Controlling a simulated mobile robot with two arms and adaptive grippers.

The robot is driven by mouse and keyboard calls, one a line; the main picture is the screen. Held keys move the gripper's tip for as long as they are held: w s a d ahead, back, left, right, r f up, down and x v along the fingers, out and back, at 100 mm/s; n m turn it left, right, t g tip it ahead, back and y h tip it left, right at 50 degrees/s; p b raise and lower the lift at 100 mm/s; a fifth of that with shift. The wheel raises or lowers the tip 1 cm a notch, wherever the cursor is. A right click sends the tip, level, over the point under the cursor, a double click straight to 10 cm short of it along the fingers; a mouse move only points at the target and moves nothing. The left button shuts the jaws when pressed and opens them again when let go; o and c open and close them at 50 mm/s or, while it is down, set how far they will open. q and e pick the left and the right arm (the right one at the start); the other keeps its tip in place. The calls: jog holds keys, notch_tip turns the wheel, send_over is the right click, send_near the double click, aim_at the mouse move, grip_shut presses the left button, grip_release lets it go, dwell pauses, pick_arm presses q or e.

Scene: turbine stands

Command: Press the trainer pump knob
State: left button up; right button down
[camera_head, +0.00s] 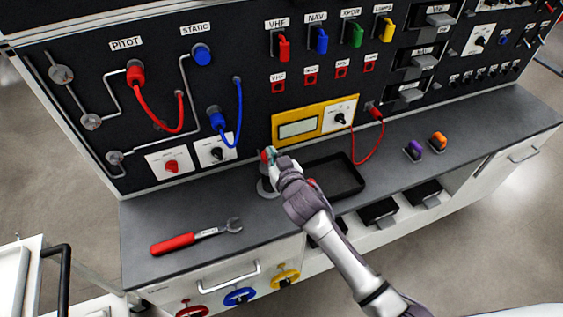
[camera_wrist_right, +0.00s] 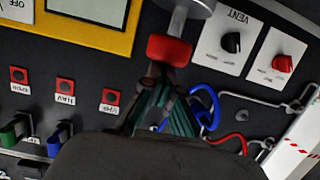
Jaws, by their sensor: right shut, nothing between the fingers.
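The pump knob is a red cap on a grey cylinder that stands on the bench; its red edge (camera_head: 264,156) shows beside my right gripper (camera_head: 271,152) in the head view. The wrist view shows the red knob (camera_wrist_right: 170,50) from close by, with the grey cylinder beyond it. My right gripper (camera_wrist_right: 163,76) is shut and empty, its fingertips right at the knob. I cannot tell whether they touch it. The gripper hides part of the knob in the head view. My left gripper is not in view.
A black tray (camera_head: 348,188) lies right of the pump. A red-handled wrench (camera_head: 195,236) lies at the left of the bench. Behind stands the black panel (camera_head: 235,60) with red and blue hoses. Purple (camera_head: 413,150) and orange (camera_head: 438,141) pieces sit at the right.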

pick_arm(q)
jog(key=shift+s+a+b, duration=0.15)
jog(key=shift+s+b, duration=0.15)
jog(key=shift+b, duration=0.4)
pick_arm(e)
jog(key=r+v, duration=0.1)
jog(key=v, duration=0.9)
jog(key=shift+r, duration=0.45)
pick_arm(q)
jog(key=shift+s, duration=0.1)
